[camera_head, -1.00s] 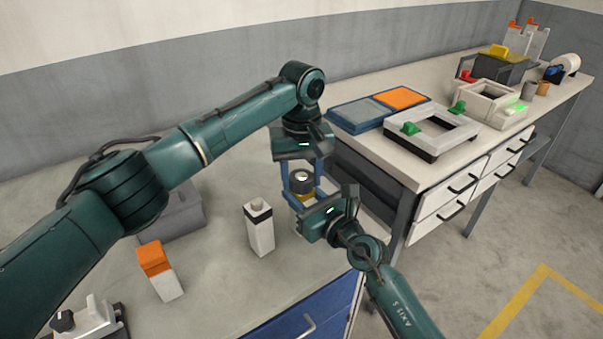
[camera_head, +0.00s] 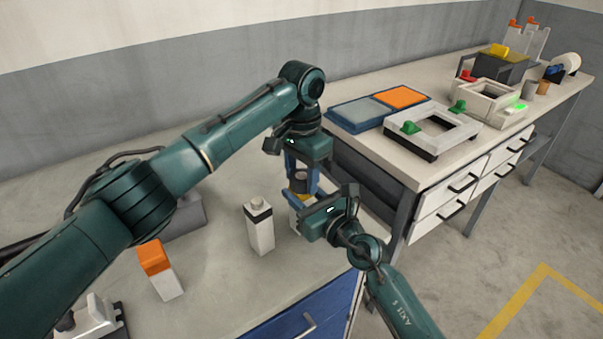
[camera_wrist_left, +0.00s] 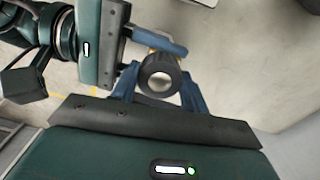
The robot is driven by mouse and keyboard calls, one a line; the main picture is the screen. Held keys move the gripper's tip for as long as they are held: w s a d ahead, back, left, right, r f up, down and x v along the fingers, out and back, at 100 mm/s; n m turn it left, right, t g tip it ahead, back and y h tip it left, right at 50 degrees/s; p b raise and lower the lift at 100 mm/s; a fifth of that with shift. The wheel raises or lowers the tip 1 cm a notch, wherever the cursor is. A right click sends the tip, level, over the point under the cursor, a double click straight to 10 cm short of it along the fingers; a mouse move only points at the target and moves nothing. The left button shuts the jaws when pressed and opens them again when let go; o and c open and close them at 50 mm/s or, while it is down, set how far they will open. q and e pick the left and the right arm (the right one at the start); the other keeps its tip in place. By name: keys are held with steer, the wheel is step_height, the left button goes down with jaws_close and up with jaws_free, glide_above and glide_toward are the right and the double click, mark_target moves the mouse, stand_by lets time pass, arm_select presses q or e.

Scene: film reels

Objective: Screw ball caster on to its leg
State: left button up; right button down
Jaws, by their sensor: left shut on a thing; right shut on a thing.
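The ball caster (camera_head: 301,181) is a dark round housing; its pale ball shows in the left wrist view, where the caster (camera_wrist_left: 160,74) faces the camera. My left gripper (camera_head: 301,180) points down from above, its blue fingers shut on both sides of the caster. Under the caster is the leg (camera_head: 294,222), a pale upright piece with a yellow band near its top. My right gripper (camera_head: 303,200) comes from the right, shut on the leg just below the caster. The caster sits over the leg's top; how deep it is seated is hidden.
A white block with a black top (camera_head: 260,230) stands left of the leg. An orange-topped block (camera_head: 162,275), a grey box (camera_head: 187,218) and a small white device (camera_head: 95,318) are farther left. A second bench (camera_head: 470,150) with trays is behind right.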

arm_select(q)
steer(key=m, duration=0.3)
steer(key=o, duration=1.1)
steer(key=shift+r, duration=2.25)
steer(key=shift+c, duration=0.4)
